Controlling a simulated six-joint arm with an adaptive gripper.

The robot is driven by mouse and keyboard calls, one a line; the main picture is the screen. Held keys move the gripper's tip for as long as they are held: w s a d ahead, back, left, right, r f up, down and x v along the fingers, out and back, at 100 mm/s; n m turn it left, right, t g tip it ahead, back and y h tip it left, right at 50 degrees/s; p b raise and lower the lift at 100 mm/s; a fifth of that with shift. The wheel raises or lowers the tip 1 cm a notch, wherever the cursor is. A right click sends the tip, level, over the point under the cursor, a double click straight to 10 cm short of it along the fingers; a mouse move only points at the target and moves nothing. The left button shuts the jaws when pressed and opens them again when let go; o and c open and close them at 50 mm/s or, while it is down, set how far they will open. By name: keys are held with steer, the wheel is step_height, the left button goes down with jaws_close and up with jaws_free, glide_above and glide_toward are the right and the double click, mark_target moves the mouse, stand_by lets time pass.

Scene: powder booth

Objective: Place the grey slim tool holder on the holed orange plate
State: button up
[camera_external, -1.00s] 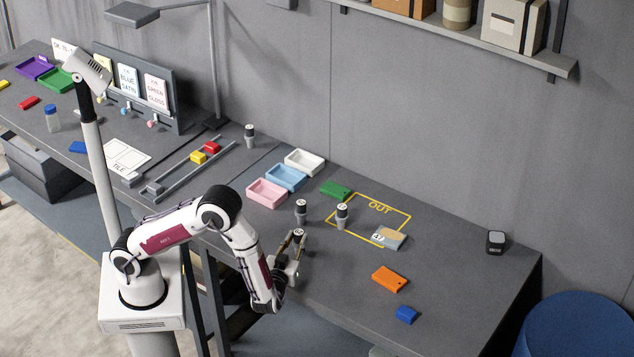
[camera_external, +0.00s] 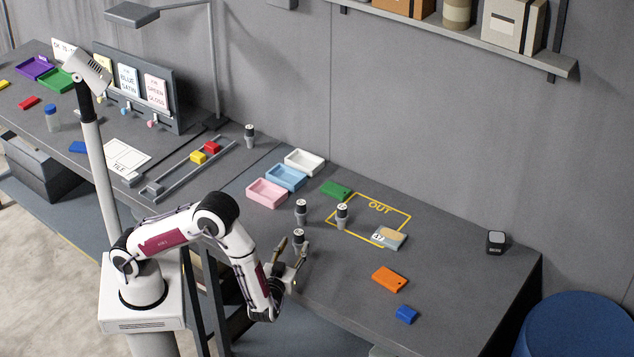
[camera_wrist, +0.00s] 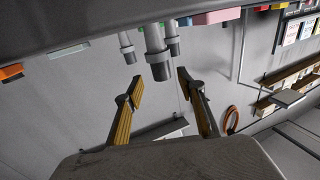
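Several similar grey tool holders with dark upper parts stand upright on the bench. The nearest grey tool holder (camera_external: 298,237) is right by my gripper (camera_external: 292,247). In the wrist view this holder (camera_wrist: 158,58) lies just ahead of the open fingertips (camera_wrist: 159,84), between their lines, with no clear contact. Two more holders (camera_external: 301,209) (camera_external: 342,214) stand behind it. I cannot tell for sure which one is the slim one. The orange plate (camera_external: 389,279) lies flat on the bench, right of my gripper, with a small dark hole at its right end.
A green block (camera_external: 336,189), a blue block (camera_external: 406,315) and pink (camera_external: 267,193), blue and white trays lie around. Bench between my gripper and the orange plate is clear.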

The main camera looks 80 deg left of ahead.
steer(key=shift+v, duration=2.3)
steer(key=shift+w+d+f, duration=0.1)
steer(key=shift+w, duration=0.15)
steer(key=shift+w+h, duration=0.3)
steer(key=shift+w, duration=0.15)
steer(key=w+h, duration=0.1)
steer(key=w+r+t+h, duration=0.1)
steer(key=w, duration=0.1)
steer(key=w+t+h, duration=0.1)
steer(key=shift+w+d+r+m+h, duration=0.3)
steer(key=shift+w+d+r+h, duration=0.05)
steer(key=shift+w+r+h, duration=0.05)
steer(key=w+d+r+m+t+h, duration=0.35)
steer(key=d+r+h, duration=0.25)
steer(key=r+h, duration=0.3)
steer(key=s+d+r+m+g+h, duration=0.1)
steer(key=s+d+r+m+h, duration=0.15)
steer(key=s+r+h, duration=0.2)
steer(key=s+a+m+g+y, duration=0.1)
steer(key=s+a+m+g, duration=0.2)
steer(key=s, duration=1.2)
steer(key=s+a+f+m+g, duration=0.1)
steer(key=s+a+m+g, duration=0.2)
steer(key=s+a, duration=0.4)
steer(key=s, duration=0.7)
steer(key=shift+s+f+g+y, duration=0.3)
steer(key=shift+s+g+y, duration=0.05)
